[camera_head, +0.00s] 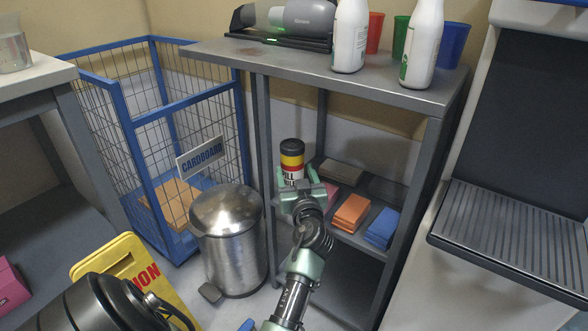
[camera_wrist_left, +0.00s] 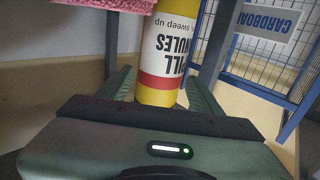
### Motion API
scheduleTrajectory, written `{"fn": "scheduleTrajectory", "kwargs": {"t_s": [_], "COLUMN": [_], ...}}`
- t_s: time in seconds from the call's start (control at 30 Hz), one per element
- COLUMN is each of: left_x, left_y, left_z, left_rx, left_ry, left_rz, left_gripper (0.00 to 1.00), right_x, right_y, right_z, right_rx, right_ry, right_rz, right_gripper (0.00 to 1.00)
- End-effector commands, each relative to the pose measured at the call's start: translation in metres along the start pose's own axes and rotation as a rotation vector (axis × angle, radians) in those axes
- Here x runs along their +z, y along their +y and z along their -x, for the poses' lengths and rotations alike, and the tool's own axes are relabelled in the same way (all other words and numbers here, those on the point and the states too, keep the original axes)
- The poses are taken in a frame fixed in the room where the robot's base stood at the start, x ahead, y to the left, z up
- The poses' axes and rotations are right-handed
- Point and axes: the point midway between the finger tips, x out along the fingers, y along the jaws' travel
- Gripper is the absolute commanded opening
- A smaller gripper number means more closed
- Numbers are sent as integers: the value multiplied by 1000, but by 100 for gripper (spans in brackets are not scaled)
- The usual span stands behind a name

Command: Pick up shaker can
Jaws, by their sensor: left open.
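The shaker can (camera_head: 292,158) stands upright on the middle shelf of the grey rack, near its left side. It has a black lid and yellow, red and white bands with black lettering. My left gripper (camera_head: 304,189) is just in front of it and hides its lower part in the head view. In the left wrist view, the can (camera_wrist_left: 170,50) stands between the two spread green fingers of my left gripper (camera_wrist_left: 160,85). The fingers look open, with a gap visible beside the can. My right gripper is not in view.
The grey rack (camera_head: 408,97) holds white bottles and cups on top. Its middle shelf has folded orange (camera_head: 351,212) and blue (camera_head: 382,228) cloths. A pink cloth (camera_wrist_left: 110,4) is close to the can. A steel bin (camera_head: 229,245) and blue wire cage (camera_head: 128,130) stand left.

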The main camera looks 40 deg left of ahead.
Motion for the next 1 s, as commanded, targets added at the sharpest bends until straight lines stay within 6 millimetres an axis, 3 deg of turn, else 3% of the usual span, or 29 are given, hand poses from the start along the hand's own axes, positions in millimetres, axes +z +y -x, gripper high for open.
{"fn": "scheduleTrajectory", "kwargs": {"t_s": [0.3, 0.6, 0.83, 1.0], "left_x": [0, -1, -1, -2], "left_y": [-1, -1, -1, 0], "left_z": [-44, -49, -49, -49], "left_rx": [2, 3, 3, 4], "left_ry": [2, 1, 1, 4], "left_rz": [0, 0, 0, 0], "left_gripper": [65, 65, 1, 0], "right_x": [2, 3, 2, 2], "right_y": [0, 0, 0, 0], "right_z": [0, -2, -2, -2], "right_rx": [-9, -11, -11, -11], "right_ry": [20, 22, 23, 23], "right_rz": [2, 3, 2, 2], "right_gripper": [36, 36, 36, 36]}}
